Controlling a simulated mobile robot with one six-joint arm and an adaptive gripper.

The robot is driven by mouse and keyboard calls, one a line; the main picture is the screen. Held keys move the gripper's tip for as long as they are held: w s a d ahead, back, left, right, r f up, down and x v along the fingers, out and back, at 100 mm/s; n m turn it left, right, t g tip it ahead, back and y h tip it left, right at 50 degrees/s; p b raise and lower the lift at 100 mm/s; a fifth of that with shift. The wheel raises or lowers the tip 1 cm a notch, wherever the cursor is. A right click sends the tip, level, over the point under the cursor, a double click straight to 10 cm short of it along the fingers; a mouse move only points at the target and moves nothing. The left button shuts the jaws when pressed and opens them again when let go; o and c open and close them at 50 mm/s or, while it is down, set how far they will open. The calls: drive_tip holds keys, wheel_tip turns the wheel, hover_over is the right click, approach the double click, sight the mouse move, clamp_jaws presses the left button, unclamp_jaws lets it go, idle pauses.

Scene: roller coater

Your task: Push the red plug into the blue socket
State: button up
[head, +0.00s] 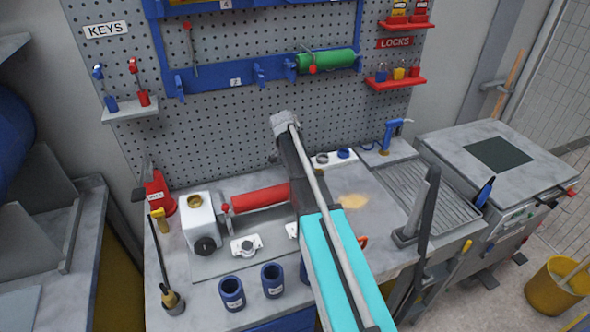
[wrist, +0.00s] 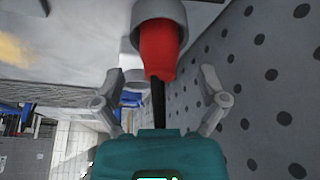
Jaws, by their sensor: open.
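In the wrist view the red plug (wrist: 160,50) shows between and just beyond my open fingers, with its far end inside a grey ring (wrist: 158,12). A black cable or stem (wrist: 158,100) runs from it toward my palm. My gripper (wrist: 161,76) has a finger on each side of the plug, apart from it. In the head view a blue ring-shaped socket (head: 343,154) sits beside a grey one on a white plate at the back of the bench. A small blue part (wrist: 131,100) in the wrist view may be this socket. In the head view my arm hides the plug and fingers.
A perforated board (head: 230,120) rises behind the bench, close on the right in the wrist view. A ribbed tray (head: 425,190) lies to the right.

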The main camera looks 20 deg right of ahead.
drive_tip(key=shift+b+x, duration=0.75)
drive_tip(key=shift+x, duration=0.35)
drive_tip(key=c, duration=1.3)
drive_tip(key=shift+o, duration=0.2)
drive_tip(key=shift+r, duration=0.15)
wheel_tip(320, 180, up, 3)
drive_tip(key=p, duration=0.3)
drive_tip(key=shift+r+p, duration=0.15)
drive_tip(key=shift+p, duration=0.15)
drive_tip(key=shift+s+a+r, duration=0.1)
drive_tip(key=shift+a+r, duration=0.05)
drive_tip(key=shift+a, duration=0.1)
drive_tip(key=s+a, duration=0.2)
drive_tip(key=a, duration=0.3)
drive_tip(key=s+a, duration=0.2)
drive_tip(key=a, duration=0.3)
drive_tip(key=s+a, duration=0.2)
drive_tip(key=a, duration=0.4)
drive_tip(key=shift+s+a, duration=0.1)
drive_tip(key=shift+s, duration=0.2)
